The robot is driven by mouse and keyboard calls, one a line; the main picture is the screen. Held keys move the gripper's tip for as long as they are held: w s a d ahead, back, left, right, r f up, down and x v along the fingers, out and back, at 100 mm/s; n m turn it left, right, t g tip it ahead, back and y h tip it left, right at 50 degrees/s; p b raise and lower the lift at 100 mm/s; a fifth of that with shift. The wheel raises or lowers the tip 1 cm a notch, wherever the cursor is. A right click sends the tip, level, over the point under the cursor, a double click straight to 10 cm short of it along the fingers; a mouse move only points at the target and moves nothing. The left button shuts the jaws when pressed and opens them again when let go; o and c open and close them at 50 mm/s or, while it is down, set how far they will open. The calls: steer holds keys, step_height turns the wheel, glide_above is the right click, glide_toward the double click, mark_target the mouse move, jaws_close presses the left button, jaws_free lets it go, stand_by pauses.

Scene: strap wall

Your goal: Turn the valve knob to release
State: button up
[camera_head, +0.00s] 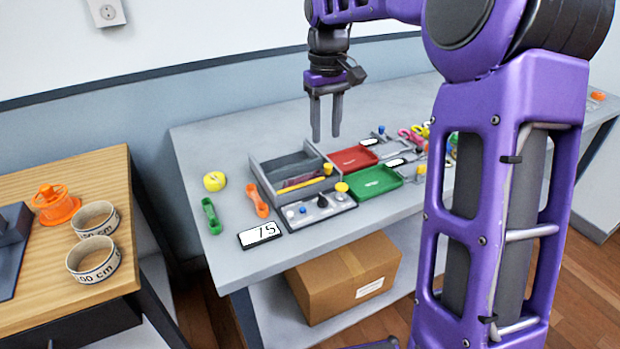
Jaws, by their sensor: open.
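A small grey control panel (309,213) lies near the front of the grey table. It carries a black pointed knob (322,201), a blue button and other small parts; the black knob looks like the valve knob, but its setting is too small to read. A yellow round-topped part (341,188) stands at the panel's right end. My gripper (326,137) points down with its two fingers apart and empty. It hangs in the air above the trays, higher than the panel and apart from it.
Green and orange clips and a yellow tape roll (214,181) lie left. My arm hides the table's right part.

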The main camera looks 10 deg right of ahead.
mark_target(323, 196)
step_height(323, 196, down, 18)
steer(key=b, duration=0.3)
steer(key=shift+a+r, duration=0.1)
steer(key=shift+r, duration=0.15)
jaws_close()
